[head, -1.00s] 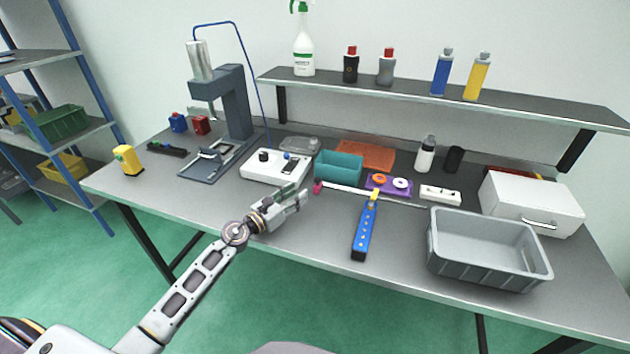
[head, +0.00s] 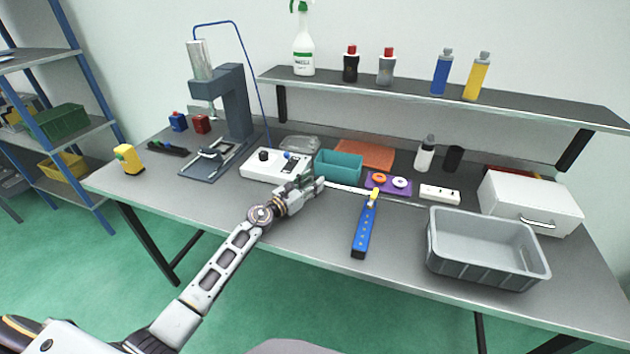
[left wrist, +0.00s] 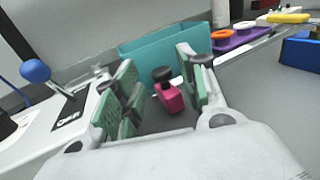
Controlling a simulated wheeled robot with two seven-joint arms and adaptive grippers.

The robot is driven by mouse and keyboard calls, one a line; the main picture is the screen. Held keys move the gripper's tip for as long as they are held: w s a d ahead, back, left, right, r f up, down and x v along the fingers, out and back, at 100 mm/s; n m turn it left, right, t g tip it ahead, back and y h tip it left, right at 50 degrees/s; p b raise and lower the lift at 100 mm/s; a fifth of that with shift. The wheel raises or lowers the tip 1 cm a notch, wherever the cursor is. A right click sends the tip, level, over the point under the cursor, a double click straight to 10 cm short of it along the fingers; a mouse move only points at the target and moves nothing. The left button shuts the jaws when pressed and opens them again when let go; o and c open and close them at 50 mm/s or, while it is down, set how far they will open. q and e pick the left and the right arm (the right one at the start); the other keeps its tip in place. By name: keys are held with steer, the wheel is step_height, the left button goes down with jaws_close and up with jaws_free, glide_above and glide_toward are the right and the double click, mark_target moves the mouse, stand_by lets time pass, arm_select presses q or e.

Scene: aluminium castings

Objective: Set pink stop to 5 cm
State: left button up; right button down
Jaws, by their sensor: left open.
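The pink stop (left wrist: 170,97) is a small pink block with a black knob on top. In the left wrist view it stands between the two green-padded fingers of my left gripper (left wrist: 160,92), which are open with gaps on both sides. In the head view my left gripper (head: 314,186) covers the stop at the left end of a pale rail (head: 345,188). The rail runs right across the bench, behind a blue bar with a yellow top (head: 364,228). Scale marks on the rail are too small to read. My right gripper is not in view.
A white control box (head: 262,172) with a blue-ball lever stands left of the gripper. A teal bin (head: 338,179) is just behind it. A purple tray (head: 388,190) with rings lies to the right. A grey crate (head: 483,277) fills the front right.

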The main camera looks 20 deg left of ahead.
arm_select(q)
steer(key=shift+x, duration=0.9)
jaws_close()
